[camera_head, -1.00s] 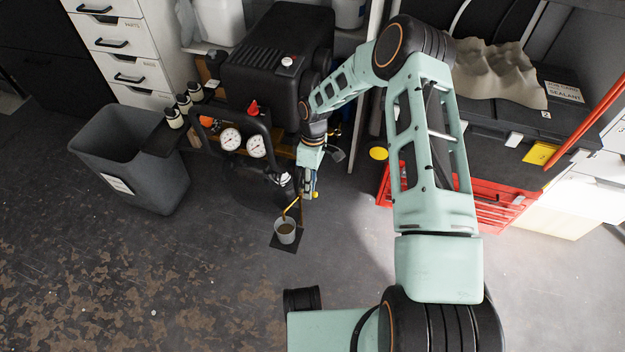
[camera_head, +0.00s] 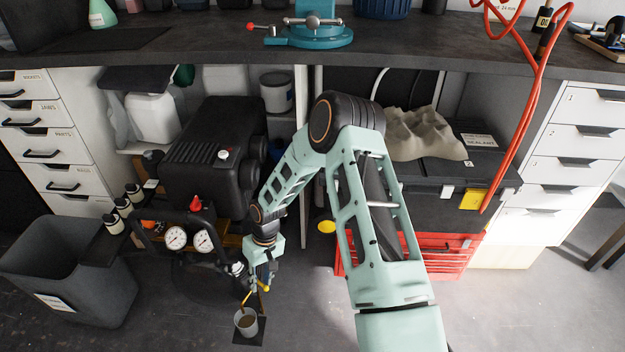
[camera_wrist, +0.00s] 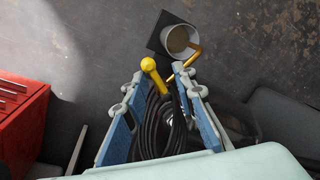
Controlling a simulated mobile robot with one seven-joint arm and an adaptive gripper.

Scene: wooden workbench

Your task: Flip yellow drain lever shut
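The yellow drain lever (camera_wrist: 151,72) shows in the wrist view with its rounded end toward the cup, slanting between my fingertips. My gripper (camera_wrist: 163,88) is open, one blue-padded finger on each side of the lever; I cannot tell whether either touches it. In the head view my gripper (camera_head: 256,284) hangs low beside the black compressor (camera_head: 205,155), and a small yellow part of the lever (camera_head: 265,287) shows there. A brass drain pipe (camera_wrist: 188,62) bends into a grey cup (camera_wrist: 171,28) holding brown liquid. The valve body is mostly hidden.
The cup stands on a dark mat (camera_head: 260,334). Two gauges (camera_head: 190,239) and a dark tube frame are left of my gripper. A grey bin (camera_head: 70,275) stands further left, a red tool chest (camera_head: 410,255) right. Black coiled hose (camera_wrist: 160,130) lies behind my fingers.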

